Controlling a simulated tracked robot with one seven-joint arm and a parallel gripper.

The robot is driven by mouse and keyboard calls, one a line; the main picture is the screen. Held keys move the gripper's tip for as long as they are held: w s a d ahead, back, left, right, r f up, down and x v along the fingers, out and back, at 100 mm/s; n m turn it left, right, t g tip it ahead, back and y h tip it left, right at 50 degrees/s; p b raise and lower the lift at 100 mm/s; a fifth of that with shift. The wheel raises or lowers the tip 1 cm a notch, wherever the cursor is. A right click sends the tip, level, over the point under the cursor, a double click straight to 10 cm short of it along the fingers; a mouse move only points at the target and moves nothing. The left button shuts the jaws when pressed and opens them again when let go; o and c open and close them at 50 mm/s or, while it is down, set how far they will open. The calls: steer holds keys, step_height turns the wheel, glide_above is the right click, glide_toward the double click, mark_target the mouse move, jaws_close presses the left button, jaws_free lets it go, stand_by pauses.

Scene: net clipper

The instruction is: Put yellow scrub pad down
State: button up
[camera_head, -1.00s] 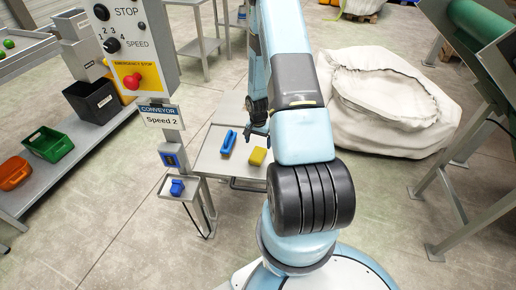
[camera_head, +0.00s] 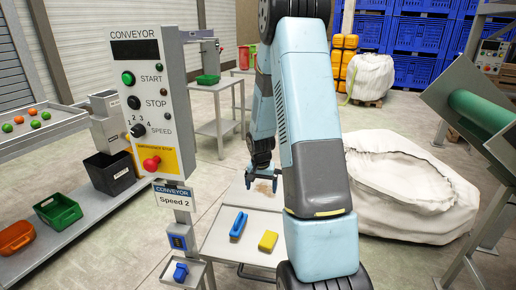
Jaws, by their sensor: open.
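The yellow scrub pad (camera_head: 268,241) lies on the light grey table (camera_head: 220,243), to the right of a blue brush-like tool (camera_head: 239,224). My gripper (camera_head: 262,186) is above the back of the table, behind and above the pad, clearly apart from it. Its fingers point down, are open, and hold nothing that I can see. My blue arm covers the right part of the table.
A conveyor control box (camera_head: 150,105) stands at the left of the table, with a small tray (camera_head: 193,277) on its post. Green (camera_head: 58,211) and orange (camera_head: 15,238) bins sit on a low shelf. A big white sack (camera_head: 410,185) stands at the right.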

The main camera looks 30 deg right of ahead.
steer(key=s+a+r+n+t, duration=0.1)
steer(key=s+a+r, duration=0.2)
steer(key=r, duration=0.5)
steer(key=s+a+r+n, duration=0.1)
steer(key=s+a+r, duration=0.2)
steer(key=r, duration=0.4)
steer(key=s+a+r+n+t, duration=0.1)
steer(key=s+a+r+n, duration=0.15)
steer(key=r, duration=0.55)
steer(key=s+a+r+n+t, duration=0.1)
steer(key=s+a+r, duration=0.2)
steer(key=s, duration=0.6)
steer(key=s+a+r+n+t, duration=0.1)
steer(key=s+a+r, duration=0.3)
steer(key=s+r, duration=0.4)
steer(key=shift+s+a+n+t+y, duration=0.35)
steer(key=shift+s+n, duration=0.4)
steer(key=shift+s, duration=0.3)
steer(key=shift+w+d, duration=0.1)
